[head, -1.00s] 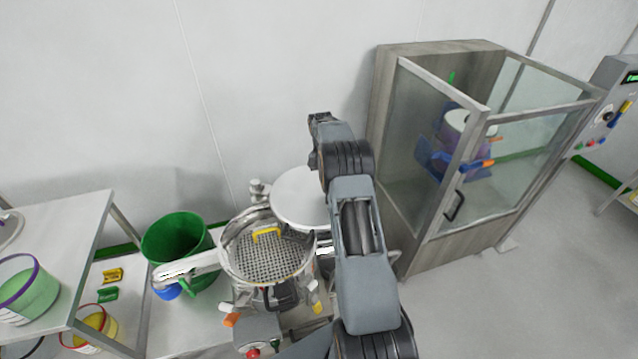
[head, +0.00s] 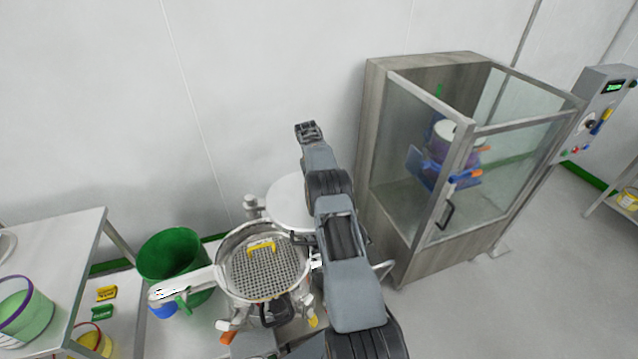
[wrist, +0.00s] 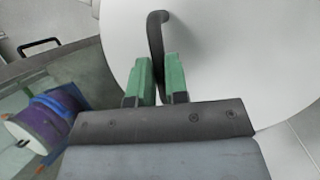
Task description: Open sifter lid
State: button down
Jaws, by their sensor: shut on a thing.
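The sifter (head: 221,268) stands at the lower middle of the head view, its round mesh screen uncovered, with a yellow handle on the mesh. Its white round lid (head: 290,200) is off the opening, behind and to the right, partly hidden by my arm. In the wrist view the lid (wrist: 240,60) fills much of the picture, with a dark curved handle (wrist: 156,32) on it. My gripper (wrist: 158,78) has its green fingers closed on this handle.
A green bucket (head: 172,258) stands left of the sifter. A table (head: 55,235) with tubs is at far left. A glass-sided cabinet (head: 385,225) holding a purple drum (head: 440,150) stands close on the right; the drum also shows in the wrist view (wrist: 38,128). Floor at right is open.

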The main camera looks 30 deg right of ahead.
jog(key=c, duration=1.1)
grip_release()
jog(key=shift+r+b, duration=0.55)
jog(key=s+a+r+b, duration=0.2)
jog(key=s+r, duration=0.2)
jog(key=s+a+r+b, duration=0.2)
jog(key=s+r+b, duration=0.1)
jog(key=s+r, duration=0.1)
jog(key=s+a+r+b, duration=0.1)
jog(key=s+r+b, duration=0.1)
jog(key=s+r, duration=0.2)
jog(key=shift+s+a+b, duration=0.3)
jog(key=shift+s+a, duration=0.05)
jog(key=shift+a, duration=0.05)
jog(key=shift+c, duration=0.6)
